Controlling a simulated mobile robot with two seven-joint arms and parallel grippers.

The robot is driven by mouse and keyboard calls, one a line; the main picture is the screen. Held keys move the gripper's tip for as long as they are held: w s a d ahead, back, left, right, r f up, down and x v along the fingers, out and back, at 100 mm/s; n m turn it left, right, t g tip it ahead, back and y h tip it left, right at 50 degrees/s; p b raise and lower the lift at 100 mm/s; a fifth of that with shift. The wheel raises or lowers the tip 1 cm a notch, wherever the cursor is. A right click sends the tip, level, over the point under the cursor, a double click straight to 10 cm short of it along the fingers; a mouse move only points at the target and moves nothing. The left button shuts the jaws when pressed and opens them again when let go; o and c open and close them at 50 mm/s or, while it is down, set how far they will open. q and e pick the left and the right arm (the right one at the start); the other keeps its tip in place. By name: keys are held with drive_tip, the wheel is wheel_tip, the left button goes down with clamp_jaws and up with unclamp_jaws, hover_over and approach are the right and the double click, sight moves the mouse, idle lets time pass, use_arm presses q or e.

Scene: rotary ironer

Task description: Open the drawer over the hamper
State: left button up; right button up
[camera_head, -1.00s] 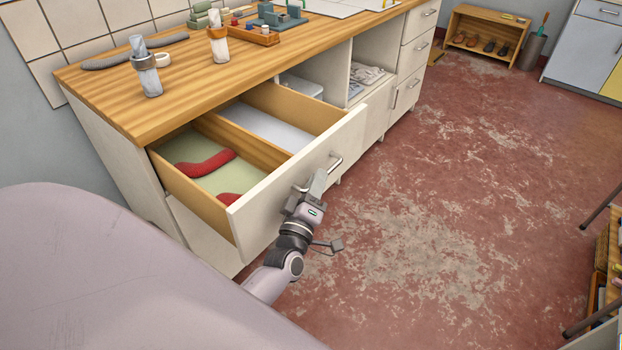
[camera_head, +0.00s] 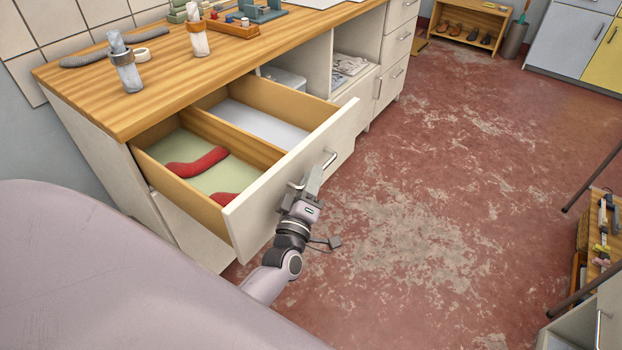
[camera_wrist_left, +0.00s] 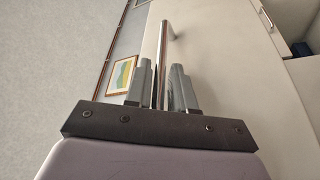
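The drawer (camera_head: 290,178) under the left end of the wooden counter is pulled well out. It has a cream front and wooden sides. A divider parts it into two compartments; red curved items (camera_head: 196,163) lie in the near one. Its metal bar handle (camera_head: 329,160) is on the front. My left gripper (camera_head: 312,182) is at the handle's near end. In the left wrist view the handle bar (camera_wrist_left: 165,50) runs between the two fingers (camera_wrist_left: 162,88), which look closed around it. A pale lower panel (camera_head: 192,226) shows beneath the drawer, partly hidden. My right gripper is out of view.
The wooden counter (camera_head: 90,90) carries jars and a wooden tray (camera_head: 232,29). Open shelves and more drawers (camera_head: 398,45) continue along the cabinet. The red worn floor (camera_head: 430,180) is clear. A wooden rack or cart (camera_head: 592,235) stands at the right edge.

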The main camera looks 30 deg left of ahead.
use_arm(q)
drive_tip(key=v, duration=0.7)
idle(0.4)
drive_tip(key=shift+s, duration=0.1)
drive_tip(key=s+d+f+m+g+h+p, duration=0.2)
drive_tip(key=s+d+f+m+g+h, duration=0.1)
drive_tip(key=s+m, duration=0.4)
drive_tip(key=s+d+f+m+g+h+p, duration=0.2)
drive_tip(key=s+d+f+m+g+h, duration=0.1)
drive_tip(key=s+m+g, duration=0.3)
drive_tip(key=s+f+m+h, duration=0.1)
drive_tip(key=s+m, duration=0.1)
drive_tip(key=m, duration=0.2)
drive_tip(key=shift+s, duration=0.15)
idle(0.9)
